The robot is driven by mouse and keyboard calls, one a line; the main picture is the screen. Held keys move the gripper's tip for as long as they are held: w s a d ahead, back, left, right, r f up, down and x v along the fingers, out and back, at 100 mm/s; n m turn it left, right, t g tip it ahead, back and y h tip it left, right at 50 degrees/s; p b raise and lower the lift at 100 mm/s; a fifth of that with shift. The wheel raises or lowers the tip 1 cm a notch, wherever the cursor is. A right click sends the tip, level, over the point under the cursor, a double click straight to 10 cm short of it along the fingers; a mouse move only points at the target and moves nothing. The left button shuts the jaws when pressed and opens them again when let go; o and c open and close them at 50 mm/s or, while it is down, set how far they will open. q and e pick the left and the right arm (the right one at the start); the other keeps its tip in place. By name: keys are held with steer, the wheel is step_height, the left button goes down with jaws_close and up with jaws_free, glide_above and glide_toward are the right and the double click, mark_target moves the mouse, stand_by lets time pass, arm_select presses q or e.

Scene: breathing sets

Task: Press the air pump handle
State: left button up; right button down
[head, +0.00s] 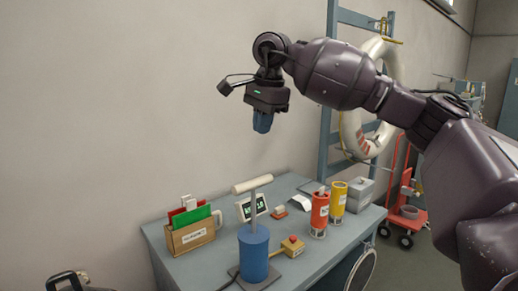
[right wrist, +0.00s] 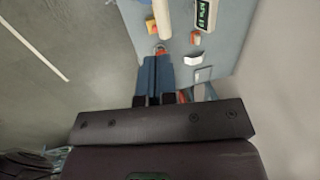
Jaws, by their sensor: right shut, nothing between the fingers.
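The air pump is a blue cylinder (head: 254,252) standing on a dark base plate at the front of the table. Its handle is a pale horizontal bar (head: 252,184) on top of a grey rod, raised above the cylinder. My right gripper (head: 263,123) is above the handle, pointing down, with its blue fingers shut and empty. A clear gap shows between the fingertips and the handle. In the right wrist view the shut fingers (right wrist: 155,75) point toward the table, and the pale handle (right wrist: 163,18) shows beyond them. My left gripper is not in view.
A red hand cart (head: 405,220) stands beyond the table.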

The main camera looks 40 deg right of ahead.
mark_target(255, 181)
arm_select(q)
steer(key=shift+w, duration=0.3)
arm_select(e)
steer(key=w+f, duration=0.1)
steer(key=f, duration=0.7)
steer(key=w+f, duration=0.1)
steer(key=f, duration=0.4)
steer(key=shift+w+a, duration=0.1)
steer(key=shift+w, duration=0.2)
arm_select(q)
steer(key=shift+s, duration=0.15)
arm_select(e)
steer(key=shift+f, duration=0.1)
step_height(255, 181, down, 9)
steer(key=b, duration=0.3)
steer(key=shift+f, duration=0.2)
steer(key=shift+s, duration=0.1)
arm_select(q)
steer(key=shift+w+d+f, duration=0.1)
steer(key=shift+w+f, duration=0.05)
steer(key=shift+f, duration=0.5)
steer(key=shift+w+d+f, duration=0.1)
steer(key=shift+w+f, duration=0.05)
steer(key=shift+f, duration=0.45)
arm_select(e)
steer(key=shift+f, duration=0.1)
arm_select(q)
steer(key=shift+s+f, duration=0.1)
